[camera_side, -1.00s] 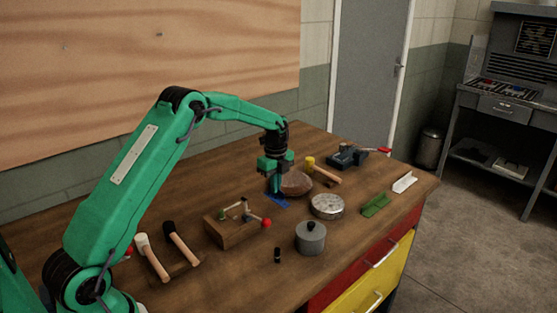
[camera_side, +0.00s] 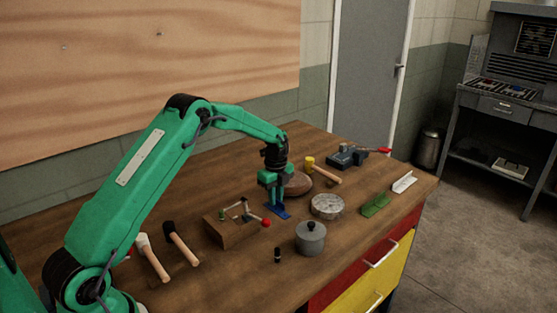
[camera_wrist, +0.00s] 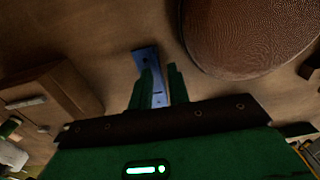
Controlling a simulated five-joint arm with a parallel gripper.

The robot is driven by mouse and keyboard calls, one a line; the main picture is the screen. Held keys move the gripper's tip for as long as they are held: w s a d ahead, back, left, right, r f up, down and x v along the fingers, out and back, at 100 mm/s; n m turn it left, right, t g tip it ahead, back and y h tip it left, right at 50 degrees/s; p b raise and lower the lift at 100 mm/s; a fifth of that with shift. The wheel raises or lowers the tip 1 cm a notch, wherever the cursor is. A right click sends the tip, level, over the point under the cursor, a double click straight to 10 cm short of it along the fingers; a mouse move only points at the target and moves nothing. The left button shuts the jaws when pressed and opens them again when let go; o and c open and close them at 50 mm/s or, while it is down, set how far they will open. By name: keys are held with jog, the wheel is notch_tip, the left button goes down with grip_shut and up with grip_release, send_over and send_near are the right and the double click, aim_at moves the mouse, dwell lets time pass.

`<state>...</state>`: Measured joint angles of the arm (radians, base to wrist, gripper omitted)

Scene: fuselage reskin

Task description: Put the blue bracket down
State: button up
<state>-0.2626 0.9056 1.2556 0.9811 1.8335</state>
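The blue bracket (camera_side: 280,212) is low beneath my gripper (camera_side: 275,203), at or just above the wooden table top; I cannot tell whether it rests on the wood. In the wrist view the bracket (camera_wrist: 146,60) runs between the two green fingers of my gripper (camera_wrist: 161,84), and its far end sticks out beyond them. The fingers sit close on both sides of it and look shut on it. Part of the bracket is hidden by the fingers.
A brown rounded pad (camera_side: 298,184) is close behind my gripper. A wooden block with a small fixture (camera_side: 232,232) is at left, a round tin (camera_side: 327,206) at right. A grey pot (camera_side: 310,238), green bracket (camera_side: 375,204) and white bracket (camera_side: 404,182) stand further right.

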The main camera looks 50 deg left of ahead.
jog(key=shift+o, duration=0.2)
jog(key=shift+r, duration=0.15)
notch_tip(320, 180, up, 12)
dwell(0.8)
dwell(0.4)
